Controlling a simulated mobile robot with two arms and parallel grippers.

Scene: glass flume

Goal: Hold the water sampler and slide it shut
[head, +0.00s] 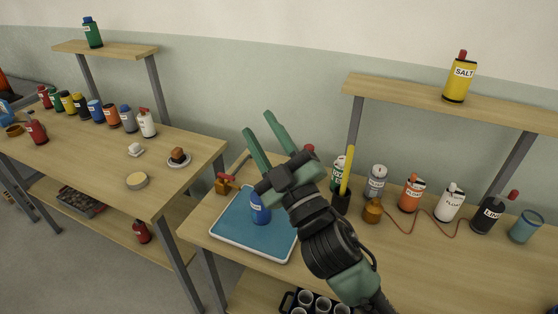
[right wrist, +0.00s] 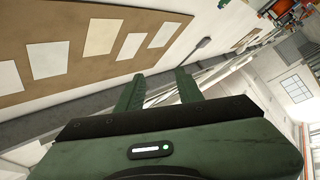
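My right gripper (head: 257,122) is raised over the back of the right workbench with its two green fingers apart and nothing between them. In the right wrist view its fingers (right wrist: 157,74) also stand apart and empty, facing a wall. A blue bottle-like cylinder with a white label (head: 260,208) stands on the blue tray (head: 233,236), partly hidden by my right arm. A brown block with a red lever (head: 223,184) is at the tray's back left edge. I cannot tell for sure which item is the water sampler. My left gripper is not in view.
The right workbench (head: 440,275) holds a black cup with a yellow stick (head: 341,199), a brown jar (head: 373,211) and several labelled bottles along its back. A raised shelf (head: 400,92) carries a yellow SALT bottle (head: 460,80). The left workbench (head: 90,160) stands across a gap.

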